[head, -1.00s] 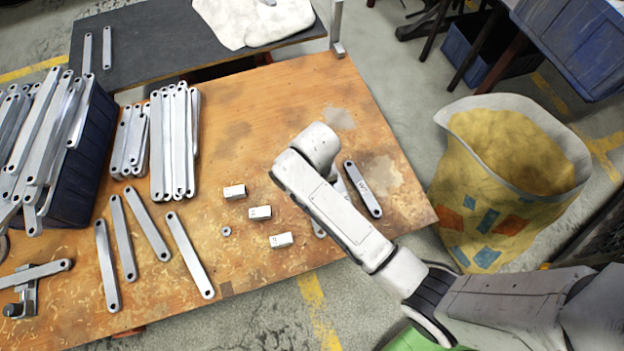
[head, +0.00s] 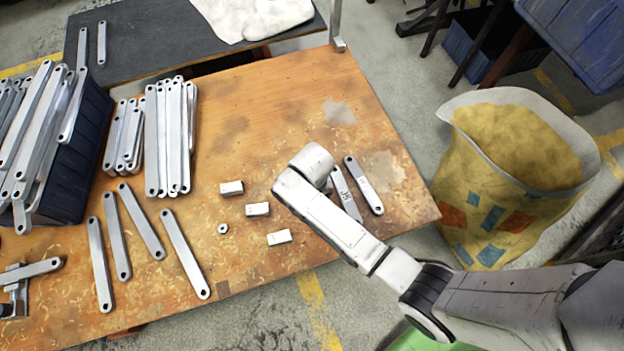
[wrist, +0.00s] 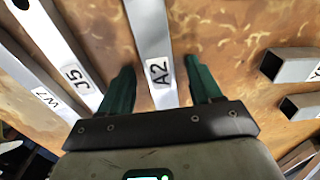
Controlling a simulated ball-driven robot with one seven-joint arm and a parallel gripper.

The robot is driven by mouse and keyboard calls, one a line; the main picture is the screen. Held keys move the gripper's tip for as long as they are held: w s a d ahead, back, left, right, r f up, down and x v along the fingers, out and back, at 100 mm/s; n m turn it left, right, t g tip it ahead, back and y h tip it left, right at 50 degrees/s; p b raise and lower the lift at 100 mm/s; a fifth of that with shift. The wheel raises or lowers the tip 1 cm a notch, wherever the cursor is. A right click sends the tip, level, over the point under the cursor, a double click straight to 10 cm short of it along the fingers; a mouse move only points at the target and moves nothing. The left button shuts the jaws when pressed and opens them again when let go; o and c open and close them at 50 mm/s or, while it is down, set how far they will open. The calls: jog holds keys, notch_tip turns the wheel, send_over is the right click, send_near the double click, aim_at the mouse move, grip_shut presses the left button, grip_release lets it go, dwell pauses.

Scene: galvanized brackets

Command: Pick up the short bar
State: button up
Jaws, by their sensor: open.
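A flat grey metal bar labelled A2 (wrist: 152,45) lies on the wooden table between the fingers of my gripper (wrist: 158,70) in the wrist view. The green fingers are open, one on each side of it, with gaps visible. To its left lie a bar labelled J5 (wrist: 62,55) and one labelled W7 (wrist: 25,75). In the head view, two labelled bars (head: 346,194) (head: 364,186) lie right of my wrist. My arm hides the A2 bar and my fingers there. I cannot tell bar lengths reliably.
Small blocks (head: 257,209) lie left of my arm, with a ring (head: 223,228) beside them. Longer bars (head: 186,253) and stacked bars (head: 170,135) lie further left, near a blue crate (head: 75,150). A yellow sack (head: 470,190) stands right of the table.

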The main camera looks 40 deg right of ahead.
grip_shut()
dwell(0.5)
jog(key=shift+r, duration=0.1)
